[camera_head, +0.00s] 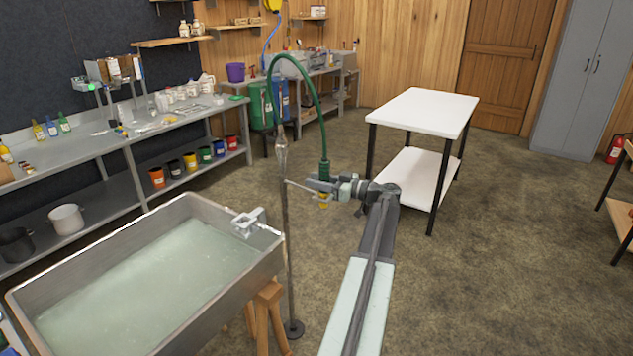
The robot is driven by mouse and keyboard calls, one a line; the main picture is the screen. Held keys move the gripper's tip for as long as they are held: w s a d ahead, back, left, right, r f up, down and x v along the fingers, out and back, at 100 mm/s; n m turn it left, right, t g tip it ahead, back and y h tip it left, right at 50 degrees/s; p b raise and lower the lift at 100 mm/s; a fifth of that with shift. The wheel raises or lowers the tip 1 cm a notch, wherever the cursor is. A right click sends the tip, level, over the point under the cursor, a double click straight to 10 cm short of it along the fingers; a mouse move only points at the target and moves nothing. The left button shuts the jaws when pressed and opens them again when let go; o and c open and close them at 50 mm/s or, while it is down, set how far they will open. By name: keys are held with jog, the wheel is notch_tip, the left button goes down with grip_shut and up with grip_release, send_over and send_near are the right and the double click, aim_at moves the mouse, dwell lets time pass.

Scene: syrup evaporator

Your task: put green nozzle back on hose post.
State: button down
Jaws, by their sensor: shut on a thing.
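The green nozzle (324,170) hangs upright with its yellow tip down, just right of the hose post. My gripper (321,187) is shut on the nozzle from the right. A green hose (301,62) arches from the nozzle up and over to the post's upper part. The hose post (287,250) is a thin grey pole on a round floor base (293,328). A coiled clear piece (282,150) sits on its upper part. A gap shows between nozzle and post, and I cannot tell its depth. The gripper's fingers partly cover the nozzle.
A metal evaporator pan (20,301) of pale liquid stands at lower left, with a bracket (249,222) on its rim near the post. A white table (425,108) stands behind my arm. Shelves (133,130) with bottles and jars line the left wall.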

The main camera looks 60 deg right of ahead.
jog(key=c, duration=0.9)
grip_release()
jog(key=shift+c, duration=0.2)
jog(key=shift+s, duration=0.1)
jog(key=s, duration=0.7)
jog(key=shift+s+d, duration=0.25)
jog(key=shift+s, duration=0.1)
